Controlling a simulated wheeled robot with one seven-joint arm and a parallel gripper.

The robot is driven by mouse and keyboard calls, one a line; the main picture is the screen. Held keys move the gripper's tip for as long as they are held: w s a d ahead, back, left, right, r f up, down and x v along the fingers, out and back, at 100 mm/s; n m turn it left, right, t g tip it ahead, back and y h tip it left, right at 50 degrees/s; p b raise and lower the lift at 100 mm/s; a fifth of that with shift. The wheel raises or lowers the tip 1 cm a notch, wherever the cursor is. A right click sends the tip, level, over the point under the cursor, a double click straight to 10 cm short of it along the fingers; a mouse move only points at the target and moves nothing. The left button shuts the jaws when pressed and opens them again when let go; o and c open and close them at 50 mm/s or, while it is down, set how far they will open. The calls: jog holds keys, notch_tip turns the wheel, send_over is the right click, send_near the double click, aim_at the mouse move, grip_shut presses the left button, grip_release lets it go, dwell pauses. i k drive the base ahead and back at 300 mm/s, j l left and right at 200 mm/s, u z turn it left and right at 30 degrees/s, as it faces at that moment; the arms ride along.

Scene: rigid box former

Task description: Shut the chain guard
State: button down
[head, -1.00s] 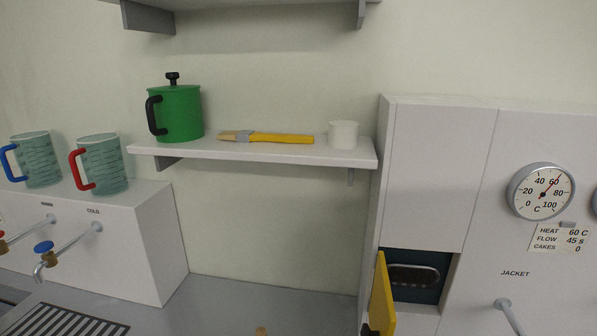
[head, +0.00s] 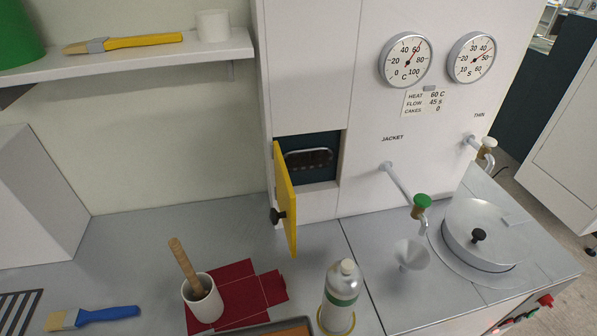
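The chain guard looks to be the yellow hinged door (head: 286,200) on the white machine cabinet. It stands swung open, out toward me, with a dark round knob (head: 277,215) on its face. Behind it is a dark recess (head: 326,140) in the cabinet, where a chain loop (head: 309,159) shows. My gripper is not in view.
A bottle (head: 341,296), a funnel (head: 410,253) and a lidded round pot (head: 478,234) stand on the worktop right of the door. A white cup with a wooden-handled tool (head: 203,298) stands on a red flat sheet (head: 262,288).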

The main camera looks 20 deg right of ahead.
aim_at(285, 193)
jog(key=k+j+z, duration=0.1)
jog(key=j, duration=0.3)
jog(key=k+j+z, duration=0.15)
jog(key=j, duration=0.2)
jog(key=k+j+z, duration=0.1)
jog(key=j, duration=0.3)
jog(key=k, duration=0.05)
